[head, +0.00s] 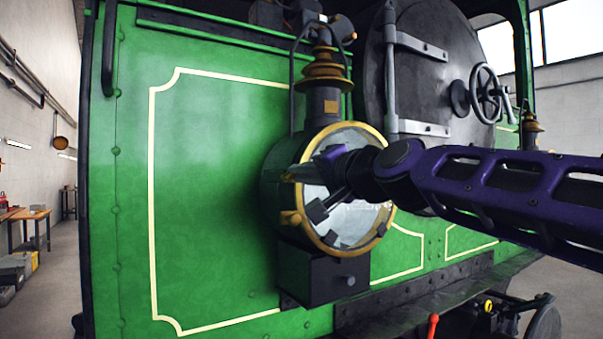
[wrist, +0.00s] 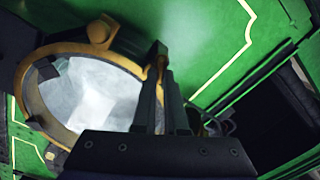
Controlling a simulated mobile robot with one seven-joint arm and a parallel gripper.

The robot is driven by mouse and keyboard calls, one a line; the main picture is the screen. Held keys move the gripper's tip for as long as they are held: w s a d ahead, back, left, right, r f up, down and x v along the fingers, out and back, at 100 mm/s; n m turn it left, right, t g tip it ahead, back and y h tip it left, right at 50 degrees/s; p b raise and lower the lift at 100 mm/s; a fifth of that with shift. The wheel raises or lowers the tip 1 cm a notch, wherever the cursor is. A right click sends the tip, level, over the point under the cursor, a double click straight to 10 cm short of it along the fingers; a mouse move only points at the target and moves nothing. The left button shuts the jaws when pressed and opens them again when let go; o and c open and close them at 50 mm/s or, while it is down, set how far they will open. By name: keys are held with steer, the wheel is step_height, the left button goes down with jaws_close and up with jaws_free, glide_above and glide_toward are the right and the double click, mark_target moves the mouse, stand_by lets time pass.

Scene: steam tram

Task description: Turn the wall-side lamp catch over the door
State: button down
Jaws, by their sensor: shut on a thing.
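The round headlamp (head: 345,222) has a dark body and a brass-rimmed glass door, and it sits on the green tram front. A brass lug (head: 291,217) stands at the left edge of its rim and also shows in the wrist view (wrist: 98,30). My gripper (head: 300,173) reaches in from the right, across the glass, to the rim's upper left. In the wrist view its two dark fingers (wrist: 162,88) are close together at the rim. They are shut on the wall-side lamp catch, which they mostly hide; a little brass (wrist: 160,66) shows between them.
A chimney with brass rings (head: 324,75) rises above the lamp, with a dark handle beside it. A dark box (head: 325,277) is below. The round smokebox door (head: 425,70) with its handwheel (head: 486,95) is behind my arm. The green panel to the left is flat and clear.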

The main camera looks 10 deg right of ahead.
steer(key=m, duration=0.6)
steer(key=shift+d+f, duration=0.1)
steer(key=shift+f, duration=0.2)
stand_by(0.4)
steer(key=c, duration=1)
jaws_free()
steer(key=shift+o, duration=0.2)
steer(key=p+v, duration=0.1)
steer(key=v, duration=1.6)
steer(key=shift+s, duration=0.2)
